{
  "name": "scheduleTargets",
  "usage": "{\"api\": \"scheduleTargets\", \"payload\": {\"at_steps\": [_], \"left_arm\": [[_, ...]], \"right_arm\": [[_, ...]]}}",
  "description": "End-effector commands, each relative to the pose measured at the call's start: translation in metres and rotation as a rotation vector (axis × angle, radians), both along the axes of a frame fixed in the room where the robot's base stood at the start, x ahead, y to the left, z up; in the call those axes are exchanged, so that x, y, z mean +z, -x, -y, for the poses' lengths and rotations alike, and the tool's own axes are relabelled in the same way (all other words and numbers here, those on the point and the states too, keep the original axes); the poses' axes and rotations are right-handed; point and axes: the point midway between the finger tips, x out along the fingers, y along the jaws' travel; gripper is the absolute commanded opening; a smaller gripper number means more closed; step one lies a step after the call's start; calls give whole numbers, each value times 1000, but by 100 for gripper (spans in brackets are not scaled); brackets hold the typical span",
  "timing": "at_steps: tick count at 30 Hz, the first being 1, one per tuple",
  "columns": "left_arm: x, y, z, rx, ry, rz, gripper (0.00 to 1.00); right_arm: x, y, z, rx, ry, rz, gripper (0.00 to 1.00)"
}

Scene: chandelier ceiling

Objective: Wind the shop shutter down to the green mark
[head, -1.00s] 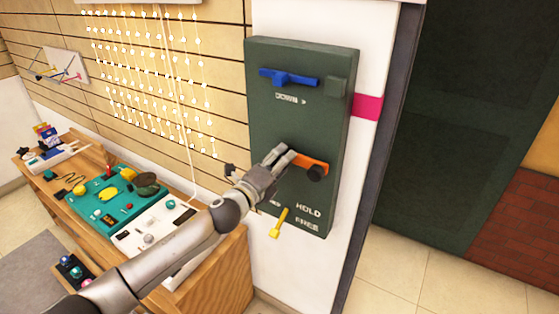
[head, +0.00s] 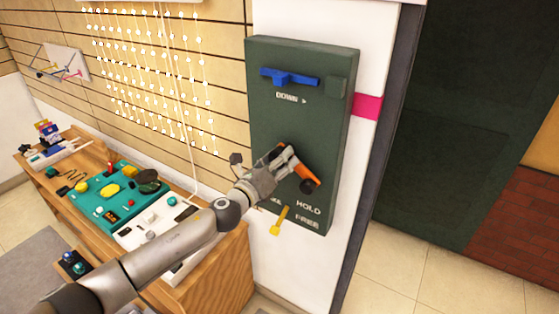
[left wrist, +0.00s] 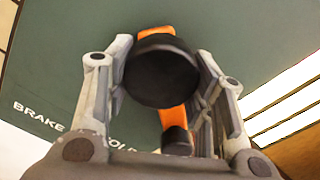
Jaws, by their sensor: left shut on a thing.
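A dark green control box (head: 268,110) is on a white pillar. It bears a blue lever (head: 290,77) above the word DOWN, an orange crank (head: 303,171) in its lower half, and a yellow lever (head: 279,220) beside the words HOLD and FREE. My left gripper (head: 282,157) is at the crank's upper end. In the left wrist view its fingers (left wrist: 162,85) are shut around a round black knob (left wrist: 160,72), with the orange bar behind. A large dark green surface (head: 455,110) stands at the right; I cannot tell if it is the shutter. I see no separate green mark.
A magenta band (head: 367,106) crosses the pillar right of the box. A wooden table (head: 215,280) at the left carries a teal board (head: 88,202) and a white panel (head: 130,238). Strings of lights hang on the slatted wall. Tiled floor (head: 400,270) lies clear at the right.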

Motion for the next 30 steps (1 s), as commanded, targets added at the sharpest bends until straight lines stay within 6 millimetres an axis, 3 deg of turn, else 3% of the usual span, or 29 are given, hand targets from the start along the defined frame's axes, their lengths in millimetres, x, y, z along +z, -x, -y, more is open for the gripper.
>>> {"api": "scheduleTargets", "payload": {"at_steps": [12, 13, 17, 30], "left_arm": [[-2, 0, -1, 2, -8, 2, 6], [-2, 0, -1, 2, -8, 2, 52], [-2, 0, -1, 1, -7, 2, 68], [-1, 2, -3, 0, -6, 2, 71]], "right_arm": [[0, 0, 3, 2, 4, 0, 45], [0, 0, 3, 2, 4, 0, 45], [0, 0, 3, 2, 4, 0, 45], [0, 0, 2, 0, 2, 0, 45]]}}
